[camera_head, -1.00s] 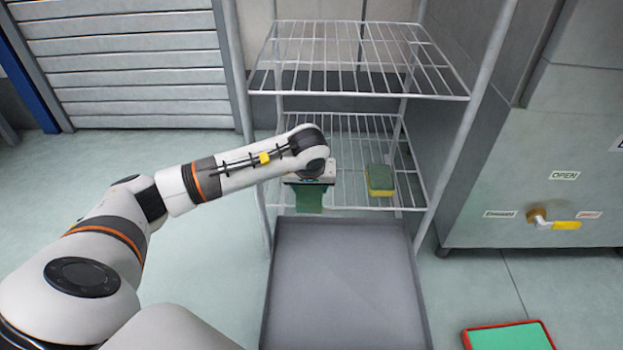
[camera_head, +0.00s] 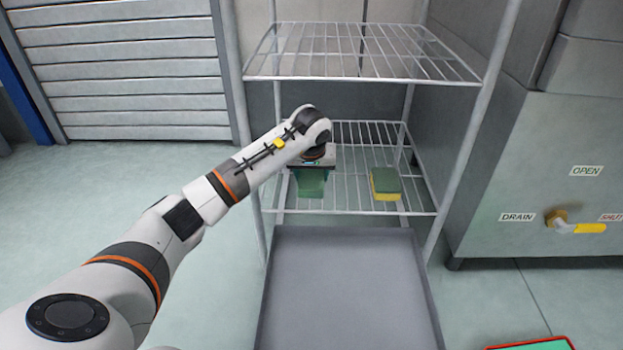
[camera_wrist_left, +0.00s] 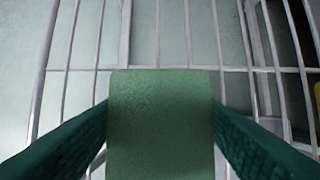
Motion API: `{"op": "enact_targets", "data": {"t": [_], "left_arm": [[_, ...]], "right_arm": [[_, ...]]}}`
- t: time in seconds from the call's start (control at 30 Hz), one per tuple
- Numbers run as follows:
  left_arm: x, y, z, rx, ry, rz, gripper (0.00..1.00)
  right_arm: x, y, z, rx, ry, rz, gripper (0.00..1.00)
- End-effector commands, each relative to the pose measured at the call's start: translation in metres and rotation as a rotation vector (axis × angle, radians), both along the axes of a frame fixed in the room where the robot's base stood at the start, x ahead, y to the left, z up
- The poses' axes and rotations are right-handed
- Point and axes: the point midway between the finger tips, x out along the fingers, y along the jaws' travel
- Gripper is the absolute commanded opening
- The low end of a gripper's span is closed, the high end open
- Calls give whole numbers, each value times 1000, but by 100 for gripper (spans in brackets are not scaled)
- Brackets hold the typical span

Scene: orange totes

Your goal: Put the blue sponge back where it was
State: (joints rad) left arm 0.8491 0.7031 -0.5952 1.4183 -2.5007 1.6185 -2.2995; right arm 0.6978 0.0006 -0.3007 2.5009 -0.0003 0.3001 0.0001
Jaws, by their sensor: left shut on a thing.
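My left gripper (camera_head: 312,172) reaches in from the left over the lower wire shelf (camera_head: 345,211). It is shut on a sponge (camera_head: 311,187) that shows only a green face; no blue side is visible. In the left wrist view the held sponge (camera_wrist_left: 160,125) sits between the two dark green fingers, with shelf wires beyond it. I cannot tell whether its underside touches the wires. A second sponge, green on top and yellow below (camera_head: 385,184), lies on the same shelf to the right, apart from the gripper. My right gripper is not in view.
An upper wire shelf (camera_head: 362,77) hangs above the gripper, and rack posts (camera_head: 478,135) stand at the sides. A grey tray (camera_head: 345,290) lies below in front. A steel cabinet with a yellow-handled valve (camera_head: 575,226) stands right. A red-rimmed green item (camera_head: 540,344) is at bottom right.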

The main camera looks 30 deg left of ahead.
Motion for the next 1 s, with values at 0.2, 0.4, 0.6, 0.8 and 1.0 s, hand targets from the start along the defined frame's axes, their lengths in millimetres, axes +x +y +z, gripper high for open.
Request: {"op": "enact_targets", "data": {"t": [0.2,0.4,0.6,0.8,1.0], "left_arm": [[0,0,1,1,0,0,40],[0,0,-1,1,-1,0,80],[0,0,-1,1,-1,0,80],[-1,-1,10,1,-2,0,80],[-12,-7,48,4,-3,-1,80]], "right_arm": [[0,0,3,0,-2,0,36],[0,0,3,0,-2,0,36],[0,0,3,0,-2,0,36],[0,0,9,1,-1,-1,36],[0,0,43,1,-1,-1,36]]}}
